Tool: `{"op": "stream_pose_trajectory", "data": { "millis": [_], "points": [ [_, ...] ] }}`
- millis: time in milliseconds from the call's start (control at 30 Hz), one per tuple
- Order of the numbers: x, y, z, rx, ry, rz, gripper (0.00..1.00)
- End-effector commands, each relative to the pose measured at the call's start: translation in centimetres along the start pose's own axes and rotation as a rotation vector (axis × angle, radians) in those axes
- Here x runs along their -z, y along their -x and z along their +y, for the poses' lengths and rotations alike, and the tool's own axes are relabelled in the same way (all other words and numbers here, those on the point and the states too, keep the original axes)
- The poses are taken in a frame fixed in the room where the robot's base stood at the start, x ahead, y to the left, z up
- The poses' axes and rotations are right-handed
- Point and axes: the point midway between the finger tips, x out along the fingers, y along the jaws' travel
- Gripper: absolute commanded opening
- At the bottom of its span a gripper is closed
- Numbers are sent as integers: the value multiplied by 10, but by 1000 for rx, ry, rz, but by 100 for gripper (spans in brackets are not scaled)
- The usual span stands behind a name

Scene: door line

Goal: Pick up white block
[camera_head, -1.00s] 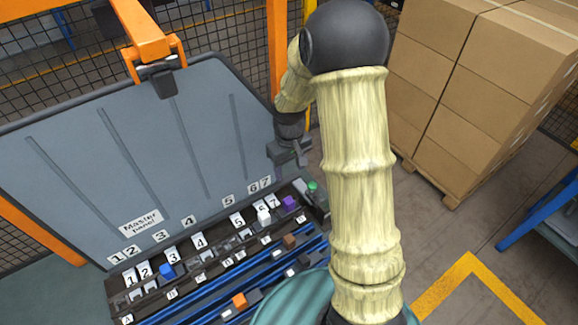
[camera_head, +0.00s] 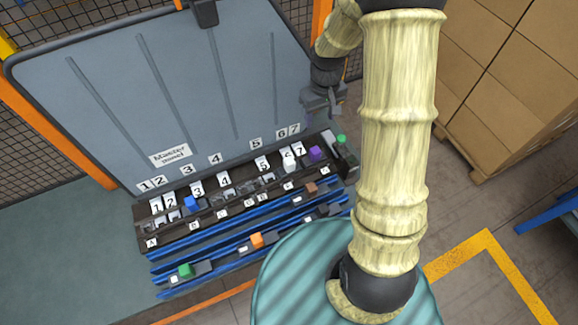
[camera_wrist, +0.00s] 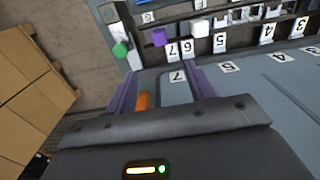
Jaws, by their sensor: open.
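The white block (camera_head: 289,163) stands upright in the row of slots near the 6 and 7 labels, just left of a purple block (camera_head: 316,153). It also shows in the wrist view (camera_wrist: 201,28), at the top, beside the purple block. My gripper (camera_head: 322,108) is above and behind the right end of the row, in front of the grey panel. In the wrist view my gripper (camera_wrist: 163,85) has its two fingers spread with nothing held between them. The white block lies beyond the fingertips, apart from them.
The grey master panel (camera_head: 200,90) rises behind the row. A blue block (camera_head: 190,203) sits at the left of the row. Brown (camera_head: 310,187), orange (camera_head: 257,240) and green (camera_head: 185,271) blocks sit on blue rails in front. Stacked cartons (camera_head: 500,70) stand at right.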

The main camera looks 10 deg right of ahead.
Motion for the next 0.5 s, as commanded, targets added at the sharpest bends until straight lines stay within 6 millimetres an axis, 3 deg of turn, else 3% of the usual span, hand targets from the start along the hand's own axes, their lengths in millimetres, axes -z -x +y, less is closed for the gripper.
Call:
{"op": "stream_pose_trajectory", "data": {
  "millis": [333,500],
  "points": [
    [0,0,0,0,0,0,55],
    [0,-3,-11,-2,3,-10,55]
  ]
}}
